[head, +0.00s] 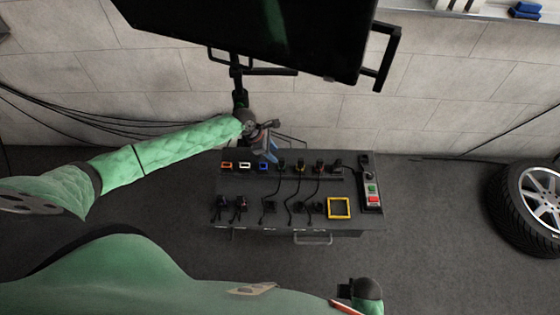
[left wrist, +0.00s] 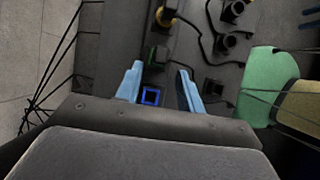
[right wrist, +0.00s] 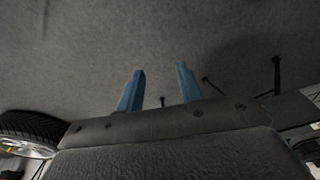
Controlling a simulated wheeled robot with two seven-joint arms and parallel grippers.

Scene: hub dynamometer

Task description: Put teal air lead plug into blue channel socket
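The blue channel socket (head: 264,166) is a blue-rimmed square opening in the upper row of the bench panel. It also shows in the left wrist view (left wrist: 151,96), between my fingers and looking empty. My left gripper (head: 268,156) is over the bench beside this socket. Its light blue fingers (left wrist: 160,69) are apart with nothing held between them. I cannot pick out the teal air lead plug by colour; several dark plugs with leads sit on the bench. My right gripper (right wrist: 160,68) is open and empty, facing bare floor.
Orange (head: 227,165) and white (head: 245,165) sockets are left of the blue one. Dark plugs (head: 300,165) fill the row to its right, with leads hanging. A yellow frame (head: 339,208) and a button box (head: 372,190) are at the right. A monitor (head: 255,35) hangs above.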

